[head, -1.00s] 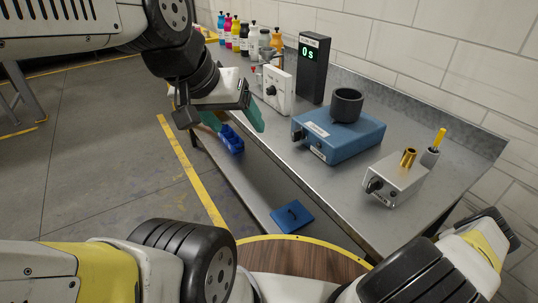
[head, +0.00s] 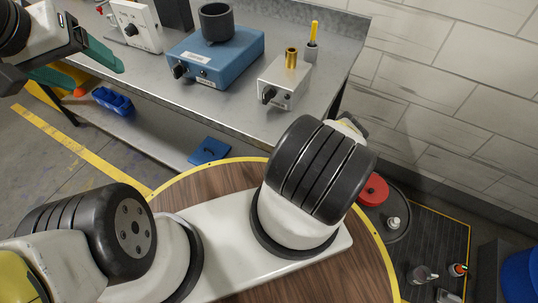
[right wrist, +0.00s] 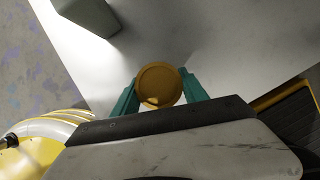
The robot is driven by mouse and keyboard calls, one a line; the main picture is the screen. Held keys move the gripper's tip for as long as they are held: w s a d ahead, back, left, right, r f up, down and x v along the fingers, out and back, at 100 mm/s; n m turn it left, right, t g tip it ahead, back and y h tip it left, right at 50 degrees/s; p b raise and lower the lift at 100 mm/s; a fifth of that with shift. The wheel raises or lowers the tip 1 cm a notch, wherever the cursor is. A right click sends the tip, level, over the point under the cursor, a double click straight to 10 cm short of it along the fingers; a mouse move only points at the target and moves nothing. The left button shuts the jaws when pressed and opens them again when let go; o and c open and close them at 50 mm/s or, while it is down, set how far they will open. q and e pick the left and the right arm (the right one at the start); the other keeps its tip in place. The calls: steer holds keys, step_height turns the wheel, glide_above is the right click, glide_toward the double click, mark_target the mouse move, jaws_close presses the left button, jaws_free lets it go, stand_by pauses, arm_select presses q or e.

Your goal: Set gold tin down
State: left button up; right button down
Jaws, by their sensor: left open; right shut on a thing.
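The gold tin (right wrist: 158,84) shows end-on as a round gold disc in the right wrist view. My right gripper (right wrist: 160,92) is shut on it, with a green finger on each side. Behind the tin is a pale grey surface that looks like the metal bench; I cannot tell whether the tin touches it. In the head view the tin and right gripper are hidden behind my right arm. My left gripper (head: 82,68) is open and empty at the upper left of the head view, off the bench's front side.
On the metal bench (head: 160,100) stand a blue device (head: 228,58) with a black cup (head: 216,22), a grey box (head: 285,82) with a small gold cylinder (head: 291,58), and a yellow-tipped holder (head: 312,45). A red disc (head: 373,190) lies right of my arm.

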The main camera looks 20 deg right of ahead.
steer(key=shift+f, duration=0.6)
steer(key=c, duration=0.6)
jaws_free()
steer(key=shift+r, duration=0.1)
steer(key=v, duration=1.2)
